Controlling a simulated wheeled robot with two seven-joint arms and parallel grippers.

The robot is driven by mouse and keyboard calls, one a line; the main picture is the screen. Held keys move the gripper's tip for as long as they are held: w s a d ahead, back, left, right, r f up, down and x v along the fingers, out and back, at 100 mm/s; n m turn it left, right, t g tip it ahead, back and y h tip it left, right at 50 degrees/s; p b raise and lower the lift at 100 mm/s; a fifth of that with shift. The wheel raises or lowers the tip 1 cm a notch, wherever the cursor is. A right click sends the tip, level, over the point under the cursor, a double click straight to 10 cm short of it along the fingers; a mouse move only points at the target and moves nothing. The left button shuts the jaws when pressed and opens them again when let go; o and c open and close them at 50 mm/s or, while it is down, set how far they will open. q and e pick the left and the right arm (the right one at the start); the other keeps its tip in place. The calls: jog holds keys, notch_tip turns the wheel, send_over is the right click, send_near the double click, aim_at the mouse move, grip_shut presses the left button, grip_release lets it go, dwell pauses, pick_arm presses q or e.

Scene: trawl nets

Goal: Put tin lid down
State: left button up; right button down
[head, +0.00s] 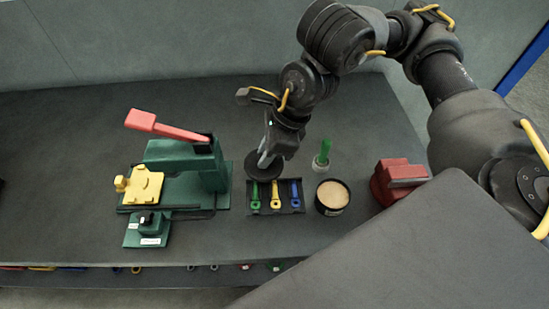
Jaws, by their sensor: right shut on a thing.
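My right gripper (267,153) reaches down over the workbench and is shut on the tin lid (256,171), a dark round disc. The lid is just behind the small tool tray; I cannot tell whether it touches the bench. The open tin (332,197) is a dark round can with pale tan contents, standing to the right of the tray and apart from the lid. The gripper's fingers hide part of the lid. My left gripper is not in view.
A dark tray (298,211) holds green, yellow and blue tools. A green-handled brush (322,155) stands behind the tin. A red vise (394,182) is at right, a green press (185,165) with a red lever at left. The bench's back left (70,125) is clear.

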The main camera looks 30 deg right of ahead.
jog(key=shift+w+d+f+b, duration=0.3)
jog(key=shift+w+d+b, duration=0.1)
jog(key=shift+w, duration=0.1)
jog(key=shift+w+d+f+b, duration=0.25)
jog(key=shift+w+d+b, duration=0.1)
jog(key=shift+w, duration=0.1)
jog(key=w+d+f, duration=0.1)
jog(key=w+f, duration=0.1)
jog(key=w+d+f, duration=0.2)
jog(key=w+d+f+p, duration=0.1)
jog(key=w+d+f, duration=0.1)
jog(key=f, duration=0.1)
jog(key=shift+w, duration=0.25)
jog(key=shift+w+d+f+p, duration=0.1)
jog(key=shift+d+f+p, duration=0.1)
jog(key=shift+f, duration=0.7)
jog(key=shift+w+d+f+p, duration=0.1)
jog(key=shift+f+p, duration=0.1)
jog(key=shift+f, duration=0.7)
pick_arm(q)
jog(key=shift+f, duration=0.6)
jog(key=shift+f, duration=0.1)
pick_arm(e)
jog(key=shift+a, duration=0.1)
jog(key=c, duration=1.7)
grip_release()
jog(key=shift+f, duration=0.15)
jog(key=o, duration=0.4)
jog(key=shift+o, duration=0.2)
